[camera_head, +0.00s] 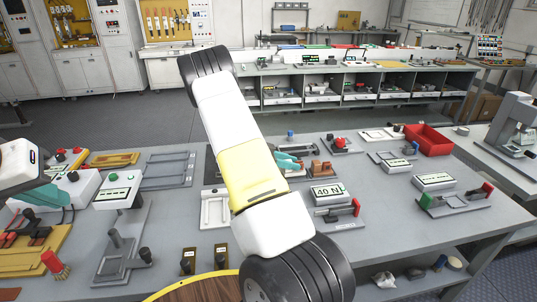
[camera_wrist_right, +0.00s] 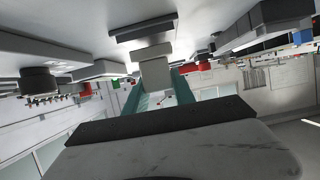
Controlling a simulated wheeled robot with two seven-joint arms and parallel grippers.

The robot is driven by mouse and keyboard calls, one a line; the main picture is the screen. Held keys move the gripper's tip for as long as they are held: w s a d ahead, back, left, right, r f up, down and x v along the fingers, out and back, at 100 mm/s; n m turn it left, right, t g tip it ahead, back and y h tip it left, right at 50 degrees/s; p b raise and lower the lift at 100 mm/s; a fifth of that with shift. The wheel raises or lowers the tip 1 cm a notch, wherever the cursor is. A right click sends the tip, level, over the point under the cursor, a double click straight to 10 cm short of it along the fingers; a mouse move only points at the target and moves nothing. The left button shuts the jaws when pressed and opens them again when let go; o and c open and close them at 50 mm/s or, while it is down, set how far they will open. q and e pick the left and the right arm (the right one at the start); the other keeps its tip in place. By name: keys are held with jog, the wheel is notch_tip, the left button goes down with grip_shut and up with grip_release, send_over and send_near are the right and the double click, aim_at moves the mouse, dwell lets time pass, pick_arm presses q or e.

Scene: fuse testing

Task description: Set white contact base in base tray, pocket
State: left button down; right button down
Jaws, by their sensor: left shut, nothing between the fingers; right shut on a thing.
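My right gripper's teal fingers (camera_head: 287,161) show beyond my white and yellow arm in the head view. In the right wrist view the right gripper (camera_wrist_right: 158,88) is shut on a small pale block, likely the white contact base (camera_wrist_right: 152,68), just under a dark part. The arm hides most of this spot in the head view. A shallow white tray with a recess (camera_head: 206,220) lies left of my arm, partly covered; I cannot tell whether it is the base tray. My left gripper (camera_head: 48,197) is at the far left, shut and empty, over the bench.
A grey frame fixture (camera_head: 168,182) lies left of my arm. A box reading 40 N (camera_head: 327,190) and a clamp fixture with red and green ends (camera_head: 455,201) stand right of it. A red bin (camera_head: 430,140) is at the back right. Bare bench (camera_head: 400,222) shows at front right.

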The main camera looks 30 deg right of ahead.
jog(key=shift+f, duration=0.55)
jog(key=c, duration=1)
grip_release()
jog(key=shift+o, duration=0.2)
